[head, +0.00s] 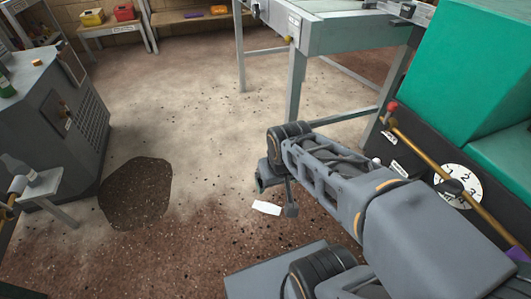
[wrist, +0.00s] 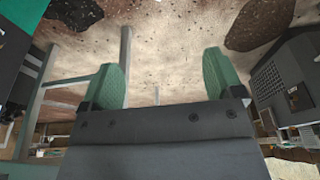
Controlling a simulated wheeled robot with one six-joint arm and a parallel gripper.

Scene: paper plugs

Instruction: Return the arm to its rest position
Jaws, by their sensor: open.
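My arm (head: 335,170) reaches in from the lower right of the head view, out over the open floor. My gripper (head: 277,188) is at its far end, beside the grey table. In the wrist view my gripper (wrist: 163,80) shows two green fingertips standing wide apart. The gap between them is empty, with only floor and distant room behind. A small white flat piece (head: 267,208) shows just below the gripper in the head view, apart from the fingers. It looks to lie on the floor.
A grey table (head: 340,35) stands behind my arm. A green box-shaped machine with a numbered dial (head: 458,187) is close at right. A grey cabinet (head: 70,110) and small stand (head: 40,185) are at left. A dark patch (head: 135,193) marks the floor; the middle floor is clear.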

